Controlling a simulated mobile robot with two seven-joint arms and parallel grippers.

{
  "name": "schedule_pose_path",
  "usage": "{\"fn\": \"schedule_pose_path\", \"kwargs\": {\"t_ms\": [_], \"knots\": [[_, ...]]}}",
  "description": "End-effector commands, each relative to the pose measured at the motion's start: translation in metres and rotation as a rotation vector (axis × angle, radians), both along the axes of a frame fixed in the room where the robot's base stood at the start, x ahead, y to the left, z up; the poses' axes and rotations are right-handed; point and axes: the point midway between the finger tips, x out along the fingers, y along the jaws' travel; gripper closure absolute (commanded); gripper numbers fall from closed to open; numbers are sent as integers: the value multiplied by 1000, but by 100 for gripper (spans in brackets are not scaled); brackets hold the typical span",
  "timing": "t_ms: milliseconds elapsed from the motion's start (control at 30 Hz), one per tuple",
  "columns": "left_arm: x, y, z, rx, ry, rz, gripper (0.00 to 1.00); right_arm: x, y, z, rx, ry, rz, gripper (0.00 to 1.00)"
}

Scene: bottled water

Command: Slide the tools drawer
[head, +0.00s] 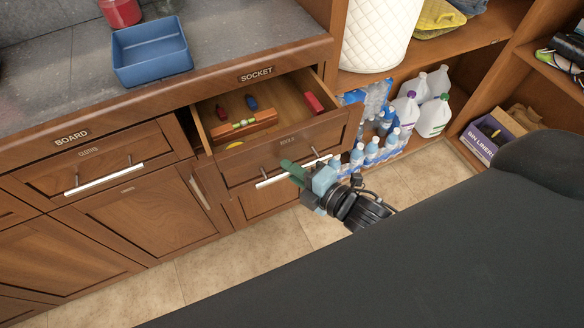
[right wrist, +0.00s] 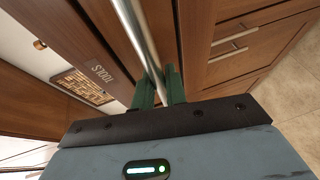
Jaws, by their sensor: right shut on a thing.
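The tools drawer (head: 282,140) is a wooden drawer pulled part way out below the counter edge in the head view. Its long silver handle (head: 268,182) runs across the front. My right gripper (head: 293,170) is at this handle. Inside the drawer lie an orange-brown level (head: 245,124), a red box (head: 314,103) and small red, blue and yellow items. My left gripper is not in view.
A blue tray (head: 150,70) stands on the grey counter. A closed drawer (head: 95,177) is at the left. Water bottles (head: 372,150) and white jugs (head: 435,115) stand on the low shelf at the right, close to the drawer. Tiled floor (head: 235,275) is open in front.

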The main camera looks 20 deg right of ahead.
Motion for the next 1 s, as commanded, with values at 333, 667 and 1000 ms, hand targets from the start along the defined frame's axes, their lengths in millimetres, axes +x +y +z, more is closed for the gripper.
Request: {"fn": "schedule_pose_path", "kwargs": {"t_ms": [333, 667, 1000], "knots": [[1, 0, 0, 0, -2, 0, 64, 1, 0, 0, 0, -1, -1, 65], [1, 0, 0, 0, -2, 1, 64, -6, -3, 1, -1, 1, -1, 65], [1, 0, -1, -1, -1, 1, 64, -48, -23, 9, -1, 3, -1, 65]]}}
